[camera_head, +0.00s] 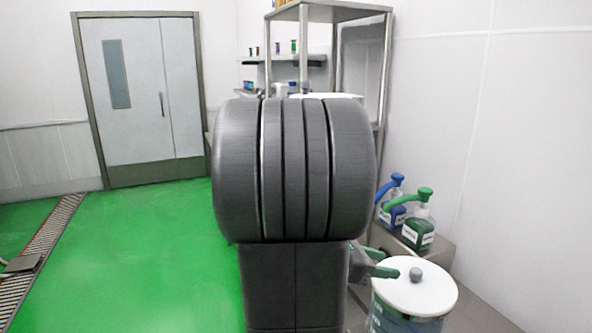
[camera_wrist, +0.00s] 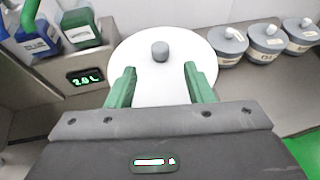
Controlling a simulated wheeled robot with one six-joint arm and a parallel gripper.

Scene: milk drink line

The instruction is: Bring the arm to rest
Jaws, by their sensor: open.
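My gripper (camera_wrist: 160,69) is open, its two green fingers apart with nothing between them. In the wrist view it lies over the near part of a round white lid (camera_wrist: 160,85). The lid's grey knob (camera_wrist: 160,51) shows just beyond the fingertips, between their lines; I cannot tell the exact gap. In the head view a green finger (camera_head: 384,271) shows at the left edge of the white-lidded container (camera_head: 405,322). My dark arm links fill the middle of the head view and hide most of the gripper.
A blue-topped bottle (camera_head: 394,207) and a green-topped bottle (camera_head: 417,232) stand behind the container. Several grey-lidded jars (camera_wrist: 267,40) stand to the right in the wrist view. A display (camera_wrist: 85,79) reads 2.0 L. Green floor (camera_head: 150,260) is clear at left.

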